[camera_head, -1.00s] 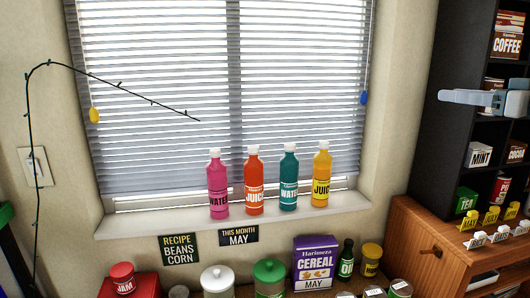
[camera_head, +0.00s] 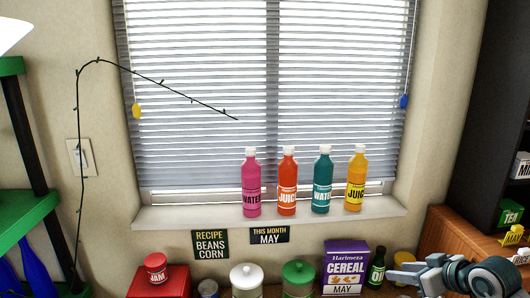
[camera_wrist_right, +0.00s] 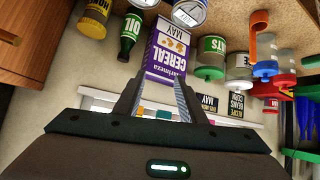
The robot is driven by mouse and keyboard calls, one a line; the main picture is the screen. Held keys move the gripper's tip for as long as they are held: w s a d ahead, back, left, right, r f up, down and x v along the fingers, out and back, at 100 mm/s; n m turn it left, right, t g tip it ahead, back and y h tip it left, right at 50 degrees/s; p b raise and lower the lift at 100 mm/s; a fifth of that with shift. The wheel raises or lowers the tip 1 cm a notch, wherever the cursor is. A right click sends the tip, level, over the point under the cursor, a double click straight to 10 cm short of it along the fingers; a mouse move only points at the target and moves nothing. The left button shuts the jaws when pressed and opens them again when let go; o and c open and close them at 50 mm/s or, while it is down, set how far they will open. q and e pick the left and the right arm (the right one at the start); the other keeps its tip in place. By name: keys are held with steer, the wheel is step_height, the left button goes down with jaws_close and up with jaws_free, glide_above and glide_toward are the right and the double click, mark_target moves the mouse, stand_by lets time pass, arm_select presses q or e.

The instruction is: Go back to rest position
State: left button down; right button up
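My right gripper (camera_head: 405,278) is low at the right in the head view, in front of the counter items and just right of the purple cereal box (camera_head: 345,268). In the right wrist view its two fingers (camera_wrist_right: 159,82) stand apart with nothing held between them. The cereal box (camera_wrist_right: 168,52) appears upside down beyond the fingertips there, and I see no contact. My left gripper is outside both current views.
Bottles, such as the pink one (camera_head: 251,184), stand on the windowsill (camera_head: 180,216). Jars, including a green-lidded one (camera_head: 299,274), a red box (camera_head: 158,284) and a dark oil bottle (camera_head: 377,266) line the counter. A wooden cabinet (camera_head: 460,232) and dark shelf stand right.

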steer(key=s+a+f+g, duration=0.1)
steer(key=s+a+f, duration=0.2)
steer(key=s+f, duration=0.3)
steer(key=s+a+f+g+h, duration=0.1)
steer(key=s+a+f, duration=0.2)
steer(key=s+f, duration=0.3)
steer(key=s+a+f+g, duration=0.1)
steer(key=s+a+f, duration=0.2)
steer(key=s+f, duration=0.3)
steer(key=s+a+f+m+g+h, duration=0.15)
steer(key=s+f, duration=0.25)
steer(key=s, duration=0.7)
steer(key=s+a+f+m+g+h, duration=0.1)
steer(key=s+a+f+g, duration=0.15)
steer(key=s, duration=0.75)
step_height(320, 180, down, 35)
steer(key=a+b, duration=0.1)
steer(key=b, duration=0.5)
steer(key=s+d+f+g+b, duration=0.1)
steer(key=s+f+b, duration=0.2)
steer(key=s+f, duration=0.6)
steer(key=s+d+f+b, duration=0.2)
steer(key=s+f+b, duration=0.1)
steer(key=s+f, duration=0.7)
step_height(320, 180, down, 5)
steer(key=shift+r+g, duration=0.1)
steer(key=shift+g, duration=0.3)
